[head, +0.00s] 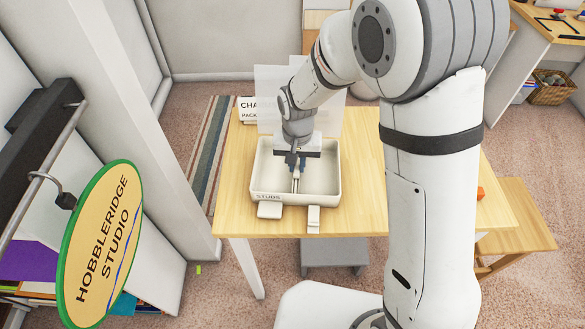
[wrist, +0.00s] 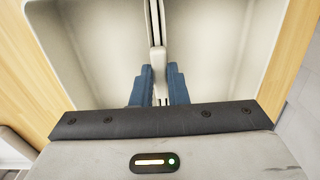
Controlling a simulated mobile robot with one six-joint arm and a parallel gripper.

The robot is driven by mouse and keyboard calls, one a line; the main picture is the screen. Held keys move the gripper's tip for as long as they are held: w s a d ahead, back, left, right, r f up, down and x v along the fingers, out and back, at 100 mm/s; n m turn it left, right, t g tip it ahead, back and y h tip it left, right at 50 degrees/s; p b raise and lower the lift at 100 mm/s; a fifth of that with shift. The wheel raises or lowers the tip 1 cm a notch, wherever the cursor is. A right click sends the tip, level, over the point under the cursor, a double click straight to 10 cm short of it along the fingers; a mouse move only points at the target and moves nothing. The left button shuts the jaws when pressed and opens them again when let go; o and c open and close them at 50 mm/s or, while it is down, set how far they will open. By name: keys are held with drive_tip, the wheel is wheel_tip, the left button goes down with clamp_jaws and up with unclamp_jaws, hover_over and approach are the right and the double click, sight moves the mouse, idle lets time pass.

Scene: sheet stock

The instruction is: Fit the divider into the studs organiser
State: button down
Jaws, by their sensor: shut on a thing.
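The studs organiser (head: 262,198) is a cream open tray marked STUDS, standing on the wooden table. My gripper (head: 295,166) points down inside it, near its middle. In the wrist view my blue-fingered gripper (wrist: 158,86) is shut on the divider (wrist: 157,30), a thin pale upright strip. The divider runs away from the fingers along the organiser's middle, with an open bay of the organiser (wrist: 205,50) on either side. In the head view the divider is mostly hidden by my gripper. I cannot tell whether it is fully seated.
Two small pale pieces (head: 270,210) (head: 313,219) are at the organiser's front edge. A card (head: 248,108) and translucent panels (head: 268,85) stand behind it. Bare tabletop (head: 236,180) lies left of it. An orange object (head: 480,193) is at the right. My arm covers much of the table's right side.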

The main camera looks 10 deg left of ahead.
drive_tip(key=shift+r, duration=0.15)
drive_tip(key=shift+w+r+p, duration=0.1)
drive_tip(key=shift+r+p, duration=1.45)
drive_tip(key=shift+r, duration=0.8)
drive_tip(key=shift+r, duration=0.1)
